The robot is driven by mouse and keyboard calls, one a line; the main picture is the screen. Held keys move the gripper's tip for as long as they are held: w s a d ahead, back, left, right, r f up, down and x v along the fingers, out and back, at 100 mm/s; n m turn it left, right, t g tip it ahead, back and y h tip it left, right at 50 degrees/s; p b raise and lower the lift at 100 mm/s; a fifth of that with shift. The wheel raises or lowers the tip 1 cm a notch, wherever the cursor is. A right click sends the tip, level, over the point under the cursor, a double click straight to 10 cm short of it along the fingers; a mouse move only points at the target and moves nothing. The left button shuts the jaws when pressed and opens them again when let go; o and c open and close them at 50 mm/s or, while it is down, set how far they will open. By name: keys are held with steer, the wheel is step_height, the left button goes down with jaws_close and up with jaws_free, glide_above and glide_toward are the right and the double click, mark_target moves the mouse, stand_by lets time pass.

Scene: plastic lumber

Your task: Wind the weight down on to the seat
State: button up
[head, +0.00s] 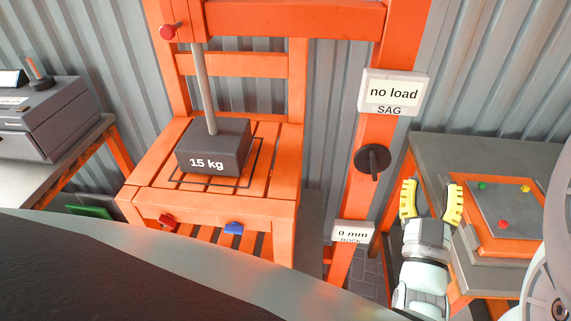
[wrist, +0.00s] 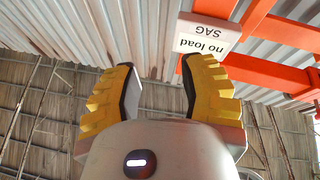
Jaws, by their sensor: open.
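The weight (head: 213,150) is a dark grey block marked "15 kg" on a grey rod (head: 203,88) inside the orange frame. It is over the slatted orange seat (head: 160,172), within or above a dark square outline; I cannot tell whether it touches. A black round knob with a bar handle (head: 373,162) is on the orange post. The sign above it reads "no load SAG" (head: 394,92); the wrist view shows this sign upside down (wrist: 205,45). My gripper (head: 432,192) is open and empty, to the right of and below the knob, with yellow fingers apart (wrist: 161,80).
A "0 mm" sign (head: 353,234) is low on the post. A table (head: 450,150) with a button panel (head: 503,204) stands right, close to my gripper. A grey box (head: 45,117) stands left.

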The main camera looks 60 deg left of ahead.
mark_target(374, 169)
steer(key=s+a+f+n+g, duration=0.35)
steer(key=s+f+g, duration=0.2)
steer(key=f, duration=0.35)
steer(key=shift+g, duration=0.25)
steer(key=x, duration=1.6)
steer(key=shift+w+b, duration=0.3)
steer(key=shift+d, duration=0.1)
steer(key=shift+c, duration=0.3)
jaws_close()
